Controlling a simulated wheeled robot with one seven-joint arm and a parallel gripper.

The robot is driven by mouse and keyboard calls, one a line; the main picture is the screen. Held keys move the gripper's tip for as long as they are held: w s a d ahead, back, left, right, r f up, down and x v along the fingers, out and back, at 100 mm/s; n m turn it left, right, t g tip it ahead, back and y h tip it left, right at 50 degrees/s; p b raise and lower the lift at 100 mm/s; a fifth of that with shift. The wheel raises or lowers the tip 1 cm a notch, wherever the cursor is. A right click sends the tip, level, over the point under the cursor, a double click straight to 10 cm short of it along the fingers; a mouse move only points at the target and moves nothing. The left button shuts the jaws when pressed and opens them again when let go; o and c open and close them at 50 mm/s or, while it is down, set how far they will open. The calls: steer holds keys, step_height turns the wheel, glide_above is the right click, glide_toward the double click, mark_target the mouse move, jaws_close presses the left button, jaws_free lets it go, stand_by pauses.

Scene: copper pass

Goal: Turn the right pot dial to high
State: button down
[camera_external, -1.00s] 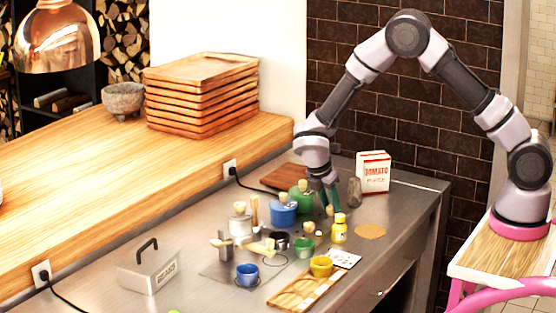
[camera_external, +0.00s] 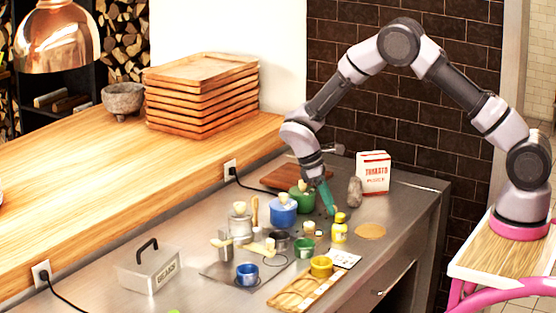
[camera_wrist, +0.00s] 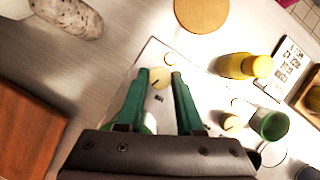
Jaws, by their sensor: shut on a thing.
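The green pot (camera_external: 302,197) with a cream lid knob stands to the right of the blue pot (camera_external: 283,212) on the steel counter. My gripper (camera_external: 330,211) points down at the front right of the green pot, left of the yellow bottle (camera_external: 339,228). In the wrist view, my green fingers (camera_wrist: 160,77) are on both sides of a round cream dial (camera_wrist: 158,80) with a dark mark, and are shut on it. The dial is hidden in the external view, and any setting marks are too small to read.
The yellow bottle, a green cup (camera_external: 305,247) and a grey stone-like object (camera_external: 354,191) stand close to my gripper. A tomato box (camera_external: 373,172) is behind. A tan disc (camera_external: 370,231) lies to the right. A brown board (camera_external: 284,177) lies behind the pots.

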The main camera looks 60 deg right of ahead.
steer(key=shift+w+r+m+y, duration=0.1)
steer(key=shift+w+m+y, duration=0.1)
steer(key=shift+m, duration=0.35)
steer(key=shift+w+r+m+y, duration=0.1)
steer(key=shift+m+y, duration=0.1)
steer(key=shift+m, duration=0.35)
steer(key=c, duration=0.6)
jaws_free()
steer(key=shift+s+f, duration=0.15)
steer(key=shift+o, duration=0.2)
steer(key=v, duration=1.1)
steer(key=shift+d+f, duration=0.1)
